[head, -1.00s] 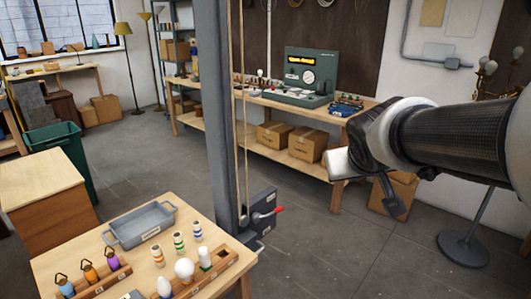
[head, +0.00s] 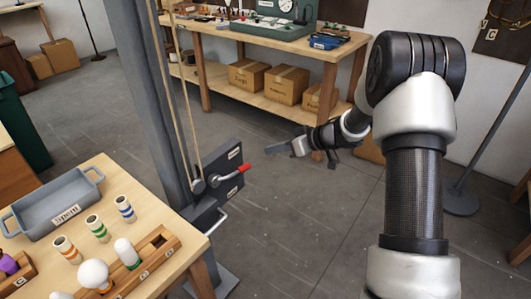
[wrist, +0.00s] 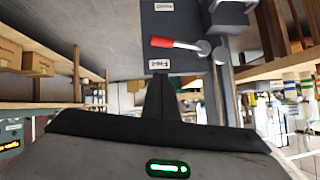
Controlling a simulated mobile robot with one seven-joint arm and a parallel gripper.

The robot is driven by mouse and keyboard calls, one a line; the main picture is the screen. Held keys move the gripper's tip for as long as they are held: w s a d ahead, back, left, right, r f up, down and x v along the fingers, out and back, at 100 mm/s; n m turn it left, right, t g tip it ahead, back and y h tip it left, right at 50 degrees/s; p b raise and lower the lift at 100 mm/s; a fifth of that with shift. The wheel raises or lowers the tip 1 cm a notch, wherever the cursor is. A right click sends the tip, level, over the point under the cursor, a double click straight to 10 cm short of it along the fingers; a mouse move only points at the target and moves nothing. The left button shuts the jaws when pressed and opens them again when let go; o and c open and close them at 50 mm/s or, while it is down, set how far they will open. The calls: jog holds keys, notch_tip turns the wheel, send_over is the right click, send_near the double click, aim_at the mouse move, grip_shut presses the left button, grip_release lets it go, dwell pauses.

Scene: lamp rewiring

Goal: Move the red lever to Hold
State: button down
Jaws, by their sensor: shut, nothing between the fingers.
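The red lever (head: 243,169) sits on a dark plate (head: 218,165) on the side of the grey post. Its arm runs from a round hub and points right and slightly up, between an upper and a lower white label. The labels are too small to read surely. In the wrist view, the red lever (wrist: 175,43) points left from its hub, with a label on each side of it. My gripper (head: 270,149) is shut and empty, to the right of the lever and apart from it. Its dark fingers (wrist: 160,98) point toward the plate in the wrist view.
A table (head: 150,205) at left holds a grey Spent tray (head: 62,212) and a wooden rack with bulbs. A workbench with boxes (head: 290,84) stands behind. Open floor (head: 300,240) lies right of the post.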

jog(key=s+f+b+x, duration=0.1)
jog(key=f+b+x, duration=0.1)
jog(key=x, duration=1)
jog(key=shift+s+d+b, duration=0.2)
jog(key=shift+d+b, duration=0.2)
jog(key=shift+b, duration=0.35)
jog(key=shift+f+p, duration=0.2)
jog(key=shift+p, duration=0.15)
